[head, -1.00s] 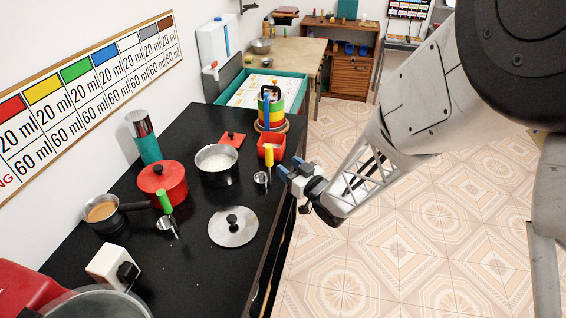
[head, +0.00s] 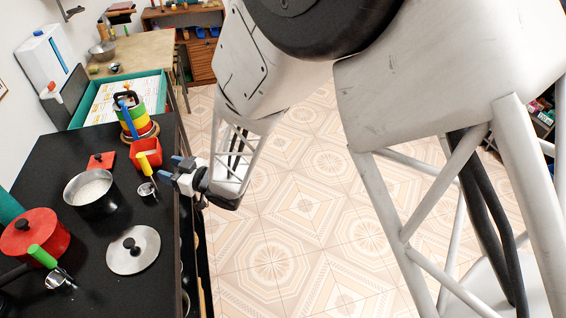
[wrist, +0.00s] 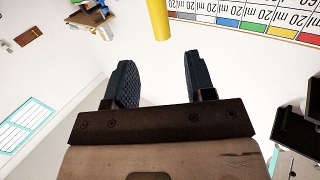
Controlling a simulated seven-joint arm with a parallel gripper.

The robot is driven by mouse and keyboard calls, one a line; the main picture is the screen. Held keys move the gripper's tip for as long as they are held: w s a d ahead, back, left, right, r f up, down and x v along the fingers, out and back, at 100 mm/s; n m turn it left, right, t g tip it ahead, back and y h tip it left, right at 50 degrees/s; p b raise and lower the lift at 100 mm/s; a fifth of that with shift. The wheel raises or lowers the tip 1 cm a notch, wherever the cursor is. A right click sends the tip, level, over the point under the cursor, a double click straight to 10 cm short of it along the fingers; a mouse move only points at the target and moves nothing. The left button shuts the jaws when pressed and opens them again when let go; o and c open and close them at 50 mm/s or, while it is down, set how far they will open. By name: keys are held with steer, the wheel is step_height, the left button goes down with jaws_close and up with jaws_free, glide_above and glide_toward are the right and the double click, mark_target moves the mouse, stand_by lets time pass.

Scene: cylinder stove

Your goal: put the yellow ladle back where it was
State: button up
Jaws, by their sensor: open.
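The yellow ladle (head: 146,168) is on the black counter (head: 100,285), its yellow handle pointing up and its metal cup low, beside the red square container (head: 147,152). My gripper (head: 173,168) is open and empty at the counter's right edge, just right of the ladle and apart from it. In the wrist view my gripper (wrist: 158,85) shows two dark fingers spread apart. A yellow cylinder, which looks like the handle of the yellow ladle (wrist: 159,18), is beyond the fingertips, roughly centred between them.
A pot of white contents (head: 91,192), a loose lid (head: 133,250), a red pot (head: 36,236) and a green-handled ladle (head: 50,265) stand on the counter. A stack of coloured rings (head: 131,116) is behind the red container. The floor to the right is open.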

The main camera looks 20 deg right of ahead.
steer(key=s+d+r+m+h, duration=0.1)
steer(key=d+r+m+h, duration=0.1)
steer(key=d+r+h, duration=0.35)
steer(key=s+d+r+m+h, duration=0.1)
steer(key=d+r+m+h, duration=0.15)
steer(key=d, duration=0.65)
steer(key=s+d+r+m+h, duration=0.1)
steer(key=d+r+m+h, duration=0.1)
steer(key=d+r+h, duration=0.4)
steer(key=s+d+r+m+g, duration=0.2)
steer(key=s+d+g, duration=0.2)
steer(key=s, duration=0.8)
steer(key=s+d+r+m+g, duration=0.2)
steer(key=s+d+g, duration=0.2)
steer(key=s, duration=0.9)
steer(key=d, duration=0.3)
steer(key=shift+s+d+r+h, duration=0.2)
steer(key=shift+d+r+h, duration=0.1)
steer(key=shift+r, duration=0.1)
